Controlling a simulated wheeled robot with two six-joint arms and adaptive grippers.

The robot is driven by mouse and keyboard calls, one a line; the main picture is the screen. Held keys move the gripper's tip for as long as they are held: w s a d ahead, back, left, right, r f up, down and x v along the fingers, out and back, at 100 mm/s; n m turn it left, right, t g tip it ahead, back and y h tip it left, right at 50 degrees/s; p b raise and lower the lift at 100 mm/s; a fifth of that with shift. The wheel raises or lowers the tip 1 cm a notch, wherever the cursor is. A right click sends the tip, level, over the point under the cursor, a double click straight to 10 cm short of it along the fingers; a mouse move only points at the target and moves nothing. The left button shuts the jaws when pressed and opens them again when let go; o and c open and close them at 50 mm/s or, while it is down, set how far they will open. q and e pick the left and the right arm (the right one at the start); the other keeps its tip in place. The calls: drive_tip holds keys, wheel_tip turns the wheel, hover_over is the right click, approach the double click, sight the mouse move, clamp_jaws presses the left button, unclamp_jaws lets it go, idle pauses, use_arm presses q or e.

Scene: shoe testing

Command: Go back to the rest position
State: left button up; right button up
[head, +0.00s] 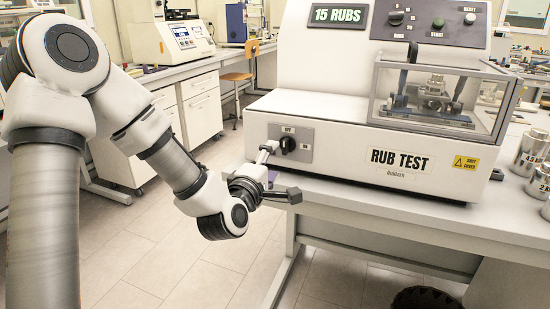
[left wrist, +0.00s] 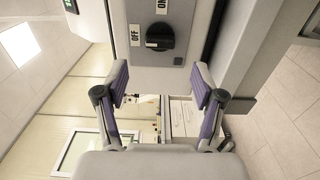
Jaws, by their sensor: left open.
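My left arm reaches in from the left in the head view. My left gripper (head: 281,171) is open and empty, in front of the lower left face of the rub test machine (head: 345,155). The black rotary knob (head: 288,145) sits on a grey panel just beyond the fingers. In the left wrist view the open purple-padded fingers (left wrist: 160,82) stand apart, with the knob (left wrist: 160,37) past their tips and not between them. The knob's pale mark is on the side near the OFF label. My right gripper is not in view.
The machine stands on a white bench (head: 360,207) with a clear box (head: 440,92) on top. Metal weights (head: 530,152) stand at the right edge. A stool (head: 237,76) and a cabinet (head: 200,100) are behind. The floor left of the bench is open.

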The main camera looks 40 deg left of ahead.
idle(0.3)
use_arm(q)
drive_tip(key=s+d+f+m+g+h+p, duration=0.1)
drive_tip(key=s+d+f+m+g+p, duration=0.15)
drive_tip(key=f, duration=0.55)
drive_tip(key=s+d+f+m+g+h+p, duration=0.1)
drive_tip(key=s+d+f+m+g+p, duration=0.2)
drive_tip(key=f, duration=0.5)
drive_tip(key=s+d+f+m+g+h+p, duration=0.1)
drive_tip(key=s+d+f+g+p, duration=0.2)
drive_tip(key=f, duration=0.5)
drive_tip(key=s+d+f+m+g+p, duration=0.1)
drive_tip(key=s+f+m+g, duration=0.2)
drive_tip(key=s, duration=0.4)
drive_tip(key=s+d+f+m+g, duration=0.1)
drive_tip(key=s+f+m+g, duration=0.2)
drive_tip(key=s+m, duration=0.3)
drive_tip(key=s+d+f+m+g+h+p, duration=0.1)
drive_tip(key=s+d+f+m+g, duration=0.1)
drive_tip(key=s, duration=0.7)
wheel_tip(320, 180, down, 2)
drive_tip(key=m+g, duration=0.1)
drive_tip(key=m, duration=0.2)
drive_tip(key=shift+f+p, duration=0.2)
drive_tip(key=shift+p, duration=0.1)
